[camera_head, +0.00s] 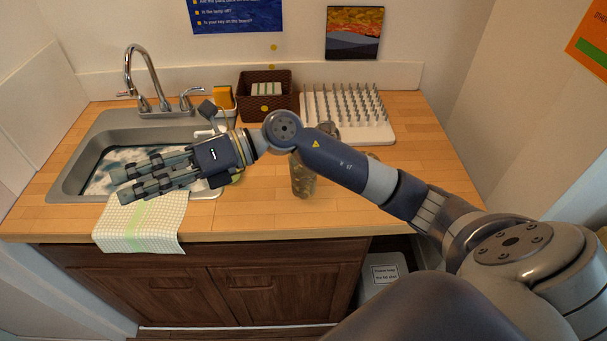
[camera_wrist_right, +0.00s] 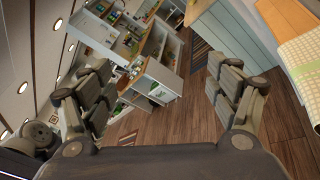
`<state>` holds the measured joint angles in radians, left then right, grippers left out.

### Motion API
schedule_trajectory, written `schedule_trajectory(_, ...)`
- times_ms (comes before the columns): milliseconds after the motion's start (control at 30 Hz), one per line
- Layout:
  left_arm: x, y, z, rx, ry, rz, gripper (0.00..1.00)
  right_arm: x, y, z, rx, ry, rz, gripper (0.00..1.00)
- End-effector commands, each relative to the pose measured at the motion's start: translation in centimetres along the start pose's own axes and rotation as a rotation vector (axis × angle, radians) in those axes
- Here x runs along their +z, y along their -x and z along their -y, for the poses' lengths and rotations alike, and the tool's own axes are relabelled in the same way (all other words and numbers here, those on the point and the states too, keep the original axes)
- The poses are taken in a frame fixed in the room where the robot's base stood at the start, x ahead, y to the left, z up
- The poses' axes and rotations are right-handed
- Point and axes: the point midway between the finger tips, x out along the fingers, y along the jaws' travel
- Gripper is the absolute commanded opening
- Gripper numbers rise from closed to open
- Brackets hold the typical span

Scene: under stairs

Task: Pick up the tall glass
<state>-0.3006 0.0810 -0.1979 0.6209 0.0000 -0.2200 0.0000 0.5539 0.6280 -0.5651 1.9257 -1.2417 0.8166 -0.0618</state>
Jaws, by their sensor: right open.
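A tall clear glass (camera_head: 302,180) stands upright on the wooden counter near its front edge, in the middle of the head view. My right forearm crosses in front of it and hides its top. My right gripper (camera_head: 124,184) is left of the glass, over the front of the sink and the towel, fingers pointing left. It is open and empty, and its spread fingers also show in the wrist view (camera_wrist_right: 160,72). The glass does not show in the wrist view. My left gripper is not in view.
The sink (camera_head: 70,165) with its tap (camera_head: 133,70) is at left, and a checked towel (camera_head: 140,222) hangs over the front edge. A brown basket (camera_head: 283,103) and a white drying rack (camera_head: 375,131) stand behind. Another glass item (camera_head: 328,129) shows partly behind my arm.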

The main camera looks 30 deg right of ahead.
Motion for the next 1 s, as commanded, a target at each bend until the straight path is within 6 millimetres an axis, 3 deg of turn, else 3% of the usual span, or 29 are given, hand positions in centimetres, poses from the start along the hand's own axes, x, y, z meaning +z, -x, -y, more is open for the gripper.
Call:
schedule_trajectory(167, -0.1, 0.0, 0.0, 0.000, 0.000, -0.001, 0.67, -2.7, 5.2, 6.6, -0.294, 0.191, -0.400, 0.82)
schedule_trajectory(300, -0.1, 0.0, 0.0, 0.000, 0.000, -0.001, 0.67, -2.7, 13.2, 11.2, -0.565, 0.239, -0.684, 0.82)
schedule_trajectory(400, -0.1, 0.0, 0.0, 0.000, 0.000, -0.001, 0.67, -1.9, 19.5, 12.8, -0.746, 0.221, -0.841, 0.82)
schedule_trajectory(500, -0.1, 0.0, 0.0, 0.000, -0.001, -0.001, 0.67, -1.0, 24.9, 13.1, -0.890, 0.180, -0.955, 0.82)
schedule_trajectory(600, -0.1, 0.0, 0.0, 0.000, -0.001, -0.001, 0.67, -0.3, 28.5, 12.8, -0.986, 0.138, -1.025, 0.82)
schedule_trajectory(767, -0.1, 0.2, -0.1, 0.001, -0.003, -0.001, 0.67, -0.4, 31.0, 12.7, -1.049, 0.099, -1.074, 0.82)
schedule_trajectory(1000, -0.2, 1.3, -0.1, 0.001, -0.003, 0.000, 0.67, -2.8, 30.8, 15.3, -1.050, 0.096, -1.077, 0.82)
